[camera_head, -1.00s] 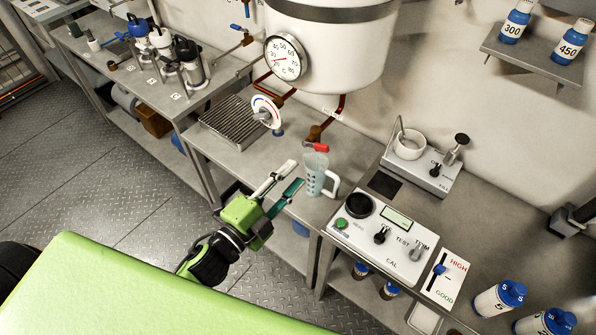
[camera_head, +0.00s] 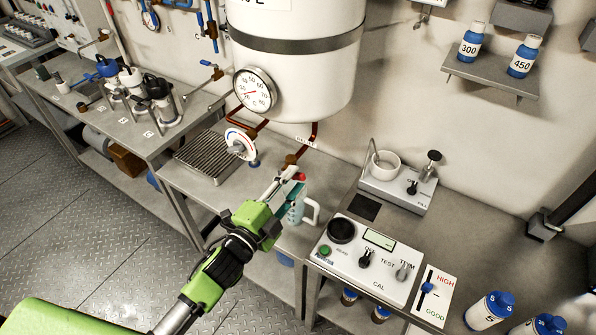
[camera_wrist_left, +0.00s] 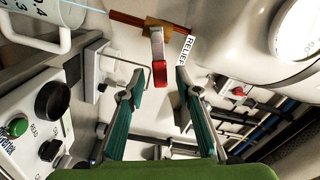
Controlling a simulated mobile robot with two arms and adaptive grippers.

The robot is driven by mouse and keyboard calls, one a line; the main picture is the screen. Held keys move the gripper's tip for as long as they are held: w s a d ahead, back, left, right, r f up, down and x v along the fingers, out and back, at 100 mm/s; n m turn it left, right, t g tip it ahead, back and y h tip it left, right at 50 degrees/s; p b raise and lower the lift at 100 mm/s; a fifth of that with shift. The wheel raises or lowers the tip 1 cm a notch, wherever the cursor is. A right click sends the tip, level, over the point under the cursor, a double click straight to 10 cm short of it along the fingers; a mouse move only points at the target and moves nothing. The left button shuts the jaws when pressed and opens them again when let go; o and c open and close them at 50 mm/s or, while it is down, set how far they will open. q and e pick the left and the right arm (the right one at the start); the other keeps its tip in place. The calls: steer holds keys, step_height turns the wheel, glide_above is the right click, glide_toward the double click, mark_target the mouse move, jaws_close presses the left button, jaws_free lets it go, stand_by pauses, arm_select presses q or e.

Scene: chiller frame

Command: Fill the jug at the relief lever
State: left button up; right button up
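The clear jug (camera_head: 296,214) with a white handle stands upright on the bench below the tank, partly hidden by my left gripper. Its graduated wall also shows at the top left of the left wrist view (camera_wrist_left: 24,12). The relief lever has a red tip (camera_head: 301,177) and sits on the copper outlet pipe. In the left wrist view the red-tipped lever (camera_wrist_left: 156,88) hangs beside a RELIEF label, in line with the gap between my fingers. My left gripper (camera_head: 287,180) is open at the lever, with nothing visibly gripped. My right gripper is out of view.
The white tank with its dial gauge (camera_head: 254,90) is above. A round handwheel (camera_head: 240,144) and a drain grille (camera_head: 207,152) lie to the left. A test console (camera_head: 366,258) stands close on the right, with a small cup device (camera_head: 398,186) behind it.

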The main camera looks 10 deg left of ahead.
mark_target(299, 179)
arm_select(q)
steer(key=shift+x, duration=1.4)
steer(key=shift+c, duration=0.5)
jaws_close()
steer(key=shift+d+f+m+b, duration=0.1)
steer(key=shift+f+m+b, duration=0.65)
steer(key=shift+m, duration=0.45)
steer(key=m, duration=0.1)
steer(key=f+m+b, duration=0.1)
steer(key=m, duration=0.1)
steer(key=shift+s, duration=0.1)
steer(key=shift+o, duration=0.5)
jaws_free()
